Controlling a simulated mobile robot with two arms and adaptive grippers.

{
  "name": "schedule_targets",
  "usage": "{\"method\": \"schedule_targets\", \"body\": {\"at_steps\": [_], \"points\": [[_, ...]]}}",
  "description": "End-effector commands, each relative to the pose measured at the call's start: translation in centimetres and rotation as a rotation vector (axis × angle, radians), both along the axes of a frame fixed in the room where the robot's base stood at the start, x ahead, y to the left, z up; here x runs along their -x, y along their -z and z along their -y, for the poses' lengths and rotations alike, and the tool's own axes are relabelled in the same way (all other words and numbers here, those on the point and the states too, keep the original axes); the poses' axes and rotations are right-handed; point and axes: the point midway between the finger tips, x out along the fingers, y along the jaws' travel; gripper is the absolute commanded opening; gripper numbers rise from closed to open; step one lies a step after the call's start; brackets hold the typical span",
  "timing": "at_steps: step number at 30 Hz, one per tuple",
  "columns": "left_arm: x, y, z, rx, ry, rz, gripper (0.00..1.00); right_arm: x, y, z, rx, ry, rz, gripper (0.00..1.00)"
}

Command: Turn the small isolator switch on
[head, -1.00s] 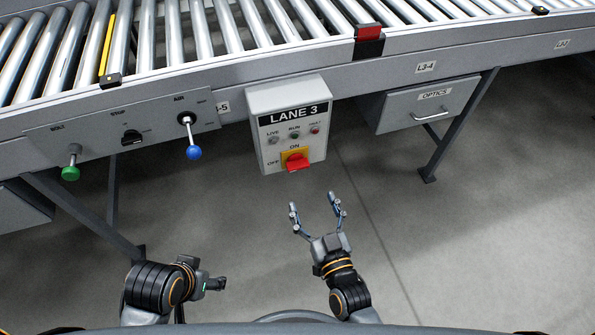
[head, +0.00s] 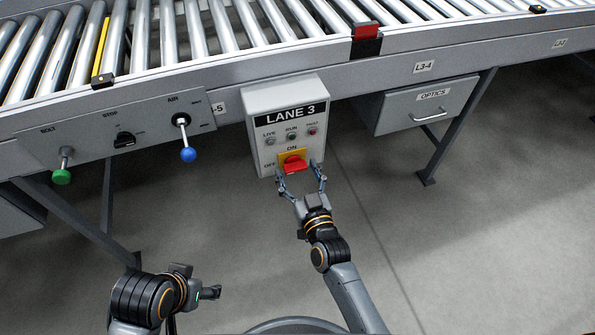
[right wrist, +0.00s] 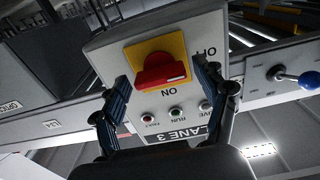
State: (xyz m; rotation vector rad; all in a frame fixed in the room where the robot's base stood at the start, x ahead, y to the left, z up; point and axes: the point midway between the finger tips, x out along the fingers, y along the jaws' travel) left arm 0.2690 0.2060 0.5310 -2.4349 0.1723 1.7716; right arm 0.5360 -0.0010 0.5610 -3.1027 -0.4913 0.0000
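The small isolator switch is a red knob (head: 293,165) on a yellow plate, low on the grey LANE 3 box (head: 258,130). ON is printed above it and OFF at its left. In the right wrist view, seen upside down, the knob (right wrist: 160,72) lies roughly level, its white-marked end on the OFF side. My right gripper (head: 300,171) is open at the box's lower edge, a finger on each side of the knob. In the wrist view both fingers stand apart from it. My left gripper (head: 210,292) is low at the left, away from the box; its opening is unclear.
A panel left of the box carries a green-knobbed BOLT lever (head: 62,176), a black STOP selector (head: 124,139) and a blue-knobbed AIR lever (head: 188,155). An OPTICS drawer (head: 420,106) is at the right. The roller conveyor runs above; the floor below is clear.

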Motion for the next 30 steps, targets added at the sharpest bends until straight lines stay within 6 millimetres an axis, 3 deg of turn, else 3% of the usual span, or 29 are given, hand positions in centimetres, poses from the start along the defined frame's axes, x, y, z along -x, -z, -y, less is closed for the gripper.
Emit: {"method": "schedule_targets", "body": {"at_steps": [1, 6, 19, 30], "points": [[0.0, 0.0, 0.0, 0.000, 0.000, 0.000, 0.61, 0.0, 0.0, 0.0, 0.000, 0.000, 0.000, 0.57], [0.0, 0.0, 0.0, 0.000, 0.000, 0.000, 0.61, 0.0, 0.0, 0.0, 0.000, 0.000, 0.000, 0.23], [0.0, -0.6, 0.0, 0.000, 0.000, 0.000, 0.61, 0.0, -0.1, 0.0, -0.077, -0.001, -0.026, 0.23], [-0.1, -1.8, 0.0, 0.001, 0.000, 0.002, 0.61, 0.0, -0.1, 0.0, -0.364, -0.001, -0.119, 0.23]]}}
